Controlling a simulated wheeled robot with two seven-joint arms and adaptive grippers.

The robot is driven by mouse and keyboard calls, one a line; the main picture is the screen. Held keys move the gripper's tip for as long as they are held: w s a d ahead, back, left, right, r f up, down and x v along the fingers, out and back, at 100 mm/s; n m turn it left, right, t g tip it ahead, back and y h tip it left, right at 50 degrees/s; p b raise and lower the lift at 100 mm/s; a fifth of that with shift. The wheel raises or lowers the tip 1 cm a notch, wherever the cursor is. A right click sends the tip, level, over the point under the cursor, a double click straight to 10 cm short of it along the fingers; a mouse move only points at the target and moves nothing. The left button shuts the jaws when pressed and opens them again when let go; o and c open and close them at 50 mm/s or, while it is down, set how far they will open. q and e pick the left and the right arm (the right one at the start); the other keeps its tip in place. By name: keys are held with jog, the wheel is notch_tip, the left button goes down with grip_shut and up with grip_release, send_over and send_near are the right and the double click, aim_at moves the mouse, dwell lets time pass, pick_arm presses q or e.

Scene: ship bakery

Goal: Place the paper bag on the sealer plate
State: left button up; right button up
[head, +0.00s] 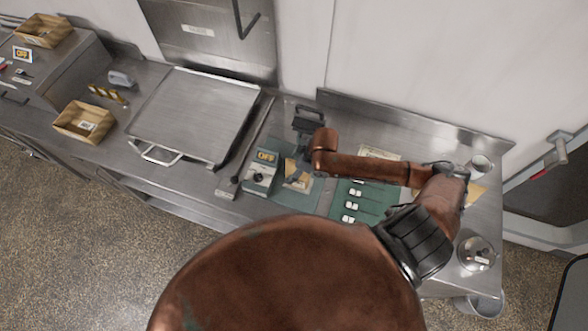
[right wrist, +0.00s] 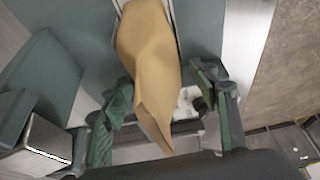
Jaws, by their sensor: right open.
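The tan paper bag (right wrist: 148,45) lies lengthwise between the fingers of my right gripper (right wrist: 163,85) in the right wrist view, its near end folded or bent upward. My fingers are apart on either side of it. In the head view, the bag (head: 298,180) shows partly below my right gripper (head: 298,155), on the teal sealer area beside the OFF control box (head: 260,178). A pale plate edge (right wrist: 175,18) shows beside the bag in the wrist view; the bag covers most of it. I cannot tell whether the whole bag rests on the plate. My left gripper is not in view.
A green mat (head: 360,203) with small white-tagged items lies to the right. A large metal lid (head: 195,115) and a wooden basket (head: 84,122) are at left. A glass jar (head: 476,253) stands at the right end.

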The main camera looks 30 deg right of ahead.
jog(key=v, duration=1.2)
dwell(2.0)
